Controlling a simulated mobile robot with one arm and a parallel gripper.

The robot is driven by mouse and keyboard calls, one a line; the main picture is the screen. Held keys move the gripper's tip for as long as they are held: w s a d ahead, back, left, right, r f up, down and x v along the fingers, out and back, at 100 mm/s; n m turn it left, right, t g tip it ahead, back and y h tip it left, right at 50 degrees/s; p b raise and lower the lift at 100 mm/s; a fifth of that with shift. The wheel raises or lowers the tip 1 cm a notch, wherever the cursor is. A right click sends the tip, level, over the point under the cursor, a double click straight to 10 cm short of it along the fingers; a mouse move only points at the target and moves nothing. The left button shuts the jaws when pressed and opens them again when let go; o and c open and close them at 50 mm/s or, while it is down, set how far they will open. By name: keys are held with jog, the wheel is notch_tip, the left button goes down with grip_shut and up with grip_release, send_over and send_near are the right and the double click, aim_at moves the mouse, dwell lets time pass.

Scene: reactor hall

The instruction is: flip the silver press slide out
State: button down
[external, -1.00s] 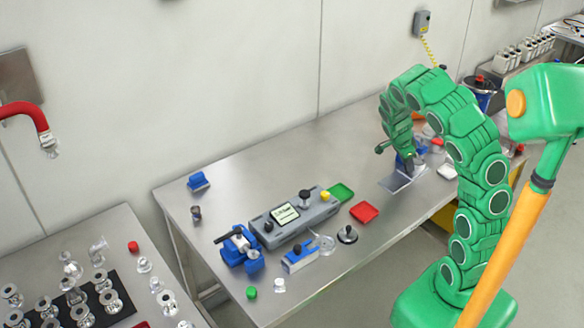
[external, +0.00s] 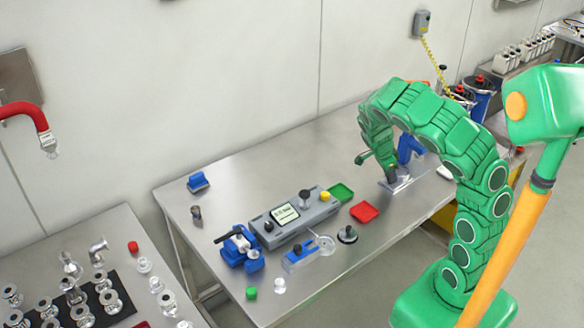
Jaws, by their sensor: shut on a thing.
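The press (external: 410,148) stands toward the right end of the table, its blue frame partly hidden behind my arm. Its silver slide (external: 403,184) shows as a small bright metal part low at the front, beside the fingertips. My gripper (external: 392,177) points down at this part and is shut on it. The fingers and wrist cover much of the slide, so its exact angle cannot be made out.
A red tray (external: 365,212) and a green tray (external: 341,191) lie left of my gripper. A grey device (external: 292,217) with a display, a blue clamp (external: 240,248) and a dark knobbed disc (external: 347,235) stand further left. The table's front right is clear.

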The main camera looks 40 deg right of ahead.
jog(key=shift+a, duration=0.3)
jog(key=c, duration=0.9)
grip_release()
jog(key=shift+d, duration=0.1)
jog(key=shift+r, duration=0.1)
jog(key=shift+w+a+r, duration=0.2)
jog(key=shift+a+r, duration=0.05)
jog(key=shift+r, duration=0.35)
jog(key=v, duration=0.6)
jog(key=shift+a+r, duration=0.1)
jog(key=shift+a, duration=0.05)
